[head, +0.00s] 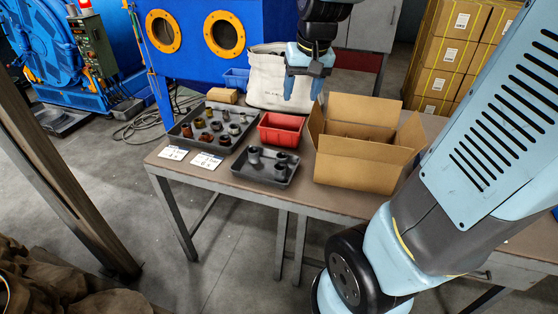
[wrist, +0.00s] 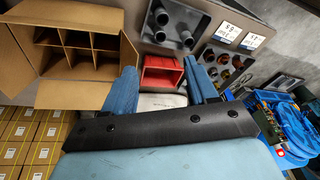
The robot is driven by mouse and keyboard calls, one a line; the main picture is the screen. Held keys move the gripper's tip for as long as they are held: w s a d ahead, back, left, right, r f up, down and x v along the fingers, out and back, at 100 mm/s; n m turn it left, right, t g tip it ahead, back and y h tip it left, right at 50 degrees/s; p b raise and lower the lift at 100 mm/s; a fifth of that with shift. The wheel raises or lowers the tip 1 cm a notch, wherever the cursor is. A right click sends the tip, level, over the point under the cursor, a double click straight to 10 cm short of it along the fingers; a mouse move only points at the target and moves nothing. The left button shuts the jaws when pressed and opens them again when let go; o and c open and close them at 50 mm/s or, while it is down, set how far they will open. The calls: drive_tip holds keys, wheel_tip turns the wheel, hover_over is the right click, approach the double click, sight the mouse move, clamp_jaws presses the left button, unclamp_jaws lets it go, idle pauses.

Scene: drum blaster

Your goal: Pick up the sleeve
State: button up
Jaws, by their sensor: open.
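Sleeve-like hollow parts stand in two trays; I cannot tell which one is the task's sleeve. The small dark tray (head: 262,179) holds several dark grey cylindrical fittings (head: 281,160), also seen in the wrist view (wrist: 187,38). The large grey tray (head: 185,134) holds several brown, reddish and grey fittings (head: 205,138). My gripper (head: 303,92) is open and empty, high above the back of the table, in front of the white bag. In the wrist view its blue fingers (wrist: 162,78) are apart, with the red bin beyond them.
The red bin (head: 281,141) stands between the trays and an open cardboard box (head: 355,174) with dividers. The white bag (head: 266,96), a blue bin (head: 236,80) and a tan block (head: 222,96) are at the back. Two label cards (head: 206,161) lie at the front left.

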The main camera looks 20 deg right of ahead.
drive_tip(key=w+f+m+g, duration=0.1)
drive_tip(key=w+f, duration=0.6)
drive_tip(key=m+g, duration=0.1)
drive_tip(key=g, duration=0.1)
hover_over(280, 153)
drive_tip(key=s, duration=0.2)
wheel_tip(280, 153, down, 18)
drive_tip(key=shift+h, duration=0.3)
drive_tip(key=shift+w+a+f, duration=0.1)
drive_tip(key=shift+a+f, duration=0.05)
drive_tip(key=shift+f, duration=1.1)
drive_tip(key=shift+w+a+f, duration=0.1)
drive_tip(key=shift+a+f, duration=0.05)
drive_tip(key=shift+f, duration=1.05)
clamp_jaws()
